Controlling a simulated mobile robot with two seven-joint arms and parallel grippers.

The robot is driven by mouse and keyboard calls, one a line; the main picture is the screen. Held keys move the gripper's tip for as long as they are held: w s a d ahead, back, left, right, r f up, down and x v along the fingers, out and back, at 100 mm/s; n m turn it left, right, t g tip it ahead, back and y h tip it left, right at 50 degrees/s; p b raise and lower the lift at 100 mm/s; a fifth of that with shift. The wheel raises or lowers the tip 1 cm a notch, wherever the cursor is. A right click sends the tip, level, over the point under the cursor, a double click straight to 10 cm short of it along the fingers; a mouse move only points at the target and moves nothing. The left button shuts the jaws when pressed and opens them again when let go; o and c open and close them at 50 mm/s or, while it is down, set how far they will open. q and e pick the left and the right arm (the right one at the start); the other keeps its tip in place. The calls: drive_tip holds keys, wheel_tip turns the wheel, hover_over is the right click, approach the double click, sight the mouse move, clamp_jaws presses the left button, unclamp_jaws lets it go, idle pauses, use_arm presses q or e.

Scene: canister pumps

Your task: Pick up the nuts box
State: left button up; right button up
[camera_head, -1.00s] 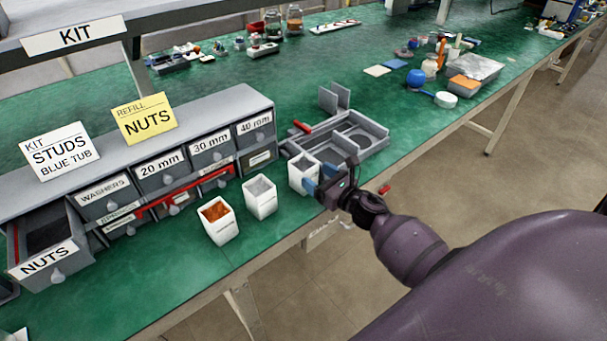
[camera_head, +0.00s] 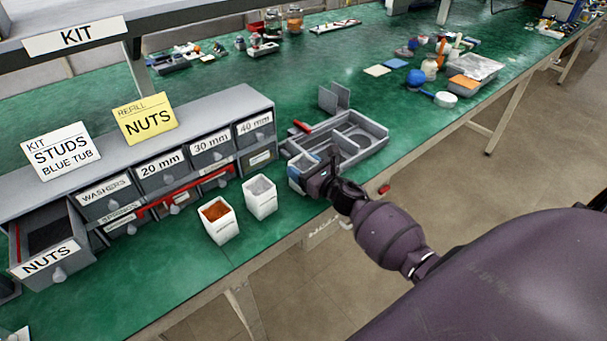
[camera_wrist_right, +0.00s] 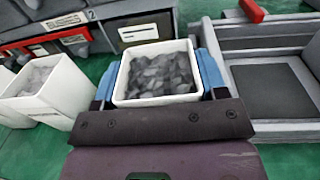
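A small white box (camera_wrist_right: 158,75) of dark grey pieces sits between my right gripper's blue fingertips in the right wrist view. My right gripper (camera_wrist_right: 160,78) is open around the box, with one finger along each side and little or no gap showing. In the head view, my right gripper (camera_head: 305,176) hides most of this box. I see no readable label on it. A drawer labelled NUTS (camera_head: 50,257) stands pulled out at the left, and a yellow card reading REFILL NUTS (camera_head: 145,119) stands on the drawer cabinet. My left gripper is not in view.
Two more white boxes stand to the left, one with orange contents (camera_head: 220,225) and one with grey contents (camera_head: 260,198). The grey drawer cabinet (camera_head: 262,95) is behind them. A grey divided tray (camera_head: 365,157) lies close to my right gripper. The bench's front edge is near.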

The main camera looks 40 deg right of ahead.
drive_tip(key=shift+c, duration=1.3)
drive_tip(key=shift+r, duration=0.1)
